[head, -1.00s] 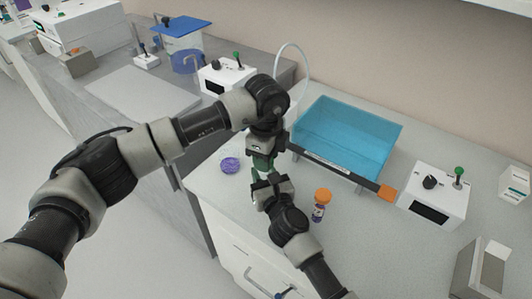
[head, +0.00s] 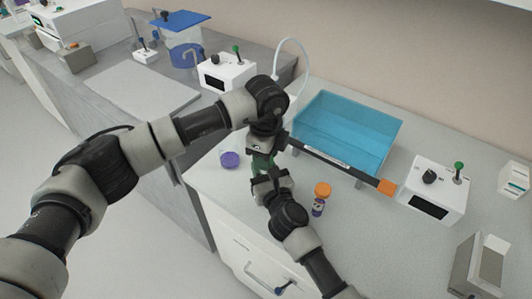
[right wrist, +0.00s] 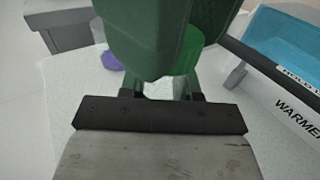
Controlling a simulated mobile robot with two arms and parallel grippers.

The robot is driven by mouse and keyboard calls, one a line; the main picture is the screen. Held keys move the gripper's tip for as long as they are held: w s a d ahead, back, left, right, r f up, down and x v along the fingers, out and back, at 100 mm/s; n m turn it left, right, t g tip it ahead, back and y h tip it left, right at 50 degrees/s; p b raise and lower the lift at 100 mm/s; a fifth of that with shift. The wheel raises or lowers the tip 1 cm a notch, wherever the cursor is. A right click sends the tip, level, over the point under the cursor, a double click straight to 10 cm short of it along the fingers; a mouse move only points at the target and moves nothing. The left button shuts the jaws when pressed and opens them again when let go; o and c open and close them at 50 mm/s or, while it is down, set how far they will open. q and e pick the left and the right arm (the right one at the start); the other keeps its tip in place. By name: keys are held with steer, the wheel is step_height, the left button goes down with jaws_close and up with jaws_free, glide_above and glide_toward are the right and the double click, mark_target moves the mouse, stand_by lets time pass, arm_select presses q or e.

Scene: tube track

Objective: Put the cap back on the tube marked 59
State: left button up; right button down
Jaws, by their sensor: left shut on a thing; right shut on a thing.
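My left gripper (head: 262,161) points down over the bench, and my right gripper (head: 264,174) meets it from below. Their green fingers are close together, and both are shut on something. A bright green surface (right wrist: 188,50) shows between the dark green fingers in the right wrist view; I cannot tell whether it is a cap or part of a finger. The held things are mostly hidden, and no number 59 is readable. A small purple round thing (head: 230,160) lies on the bench to the left of the grippers. It also shows in the right wrist view (right wrist: 111,61).
An orange-capped vial (head: 319,200) stands on the bench to the right of my right gripper. A blue transparent bath (head: 350,135) with a labelled front bar stands behind. A white control box (head: 433,190) and a grey metal holder (head: 480,265) are at right. Bench between them is clear.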

arm_select(q)
steer(key=shift+f, duration=0.35)
